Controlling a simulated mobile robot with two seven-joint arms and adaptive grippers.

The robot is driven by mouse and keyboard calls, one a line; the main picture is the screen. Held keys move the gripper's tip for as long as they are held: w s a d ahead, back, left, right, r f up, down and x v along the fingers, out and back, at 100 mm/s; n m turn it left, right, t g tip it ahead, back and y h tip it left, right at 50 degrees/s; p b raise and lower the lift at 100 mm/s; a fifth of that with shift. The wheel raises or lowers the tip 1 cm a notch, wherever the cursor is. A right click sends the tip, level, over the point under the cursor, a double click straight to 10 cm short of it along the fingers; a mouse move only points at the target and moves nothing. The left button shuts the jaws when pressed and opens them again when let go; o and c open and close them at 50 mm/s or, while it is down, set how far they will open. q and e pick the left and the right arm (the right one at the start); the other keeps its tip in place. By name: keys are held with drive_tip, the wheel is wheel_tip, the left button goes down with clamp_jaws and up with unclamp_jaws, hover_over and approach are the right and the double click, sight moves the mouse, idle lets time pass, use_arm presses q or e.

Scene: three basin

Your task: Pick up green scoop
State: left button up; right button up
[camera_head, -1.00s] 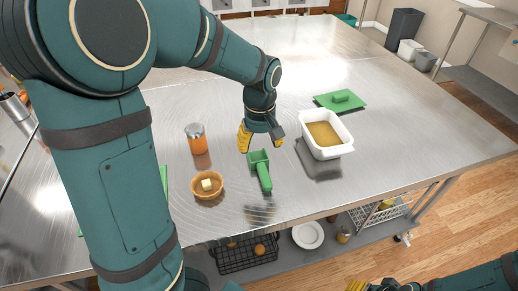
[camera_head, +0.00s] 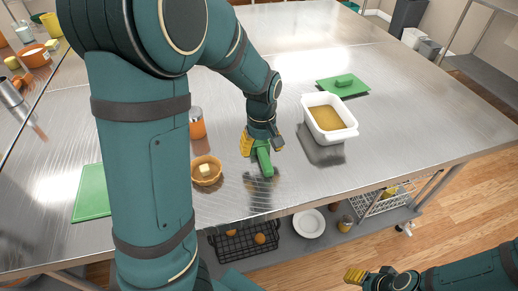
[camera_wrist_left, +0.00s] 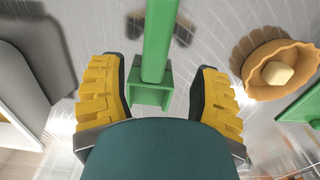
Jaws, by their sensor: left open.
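The green scoop (camera_head: 263,160) lies on the steel table, partly hidden behind my left gripper in the head view. In the left wrist view the scoop (camera_wrist_left: 157,45) runs between the two yellow fingers, its box-shaped end nearest the gripper. My left gripper (camera_wrist_left: 155,90) is open, with a gap between each finger and the scoop. It also shows in the head view (camera_head: 261,143), low over the table at the scoop. My right gripper (camera_head: 368,279) is at the bottom right of the head view, away from the table; its opening is unclear.
A tart with a butter-like cube (camera_head: 206,171) and an orange jar (camera_head: 197,126) stand left of the scoop. A white basin (camera_head: 329,119) stands to the right. A green lid (camera_head: 343,86) lies behind it. The table front by the scoop is clear.

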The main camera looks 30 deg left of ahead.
sight(263, 154)
use_arm(q)
drive_tip(key=f, duration=0.1)
drive_tip(key=f+b, duration=0.1)
drive_tip(key=f, duration=0.1)
drive_tip(key=f+b, duration=0.1)
drive_tip(key=shift+w+d+f, duration=0.2)
drive_tip(key=shift+w+f, duration=0.1)
drive_tip(key=shift+r, duration=0.1)
clamp_jaws()
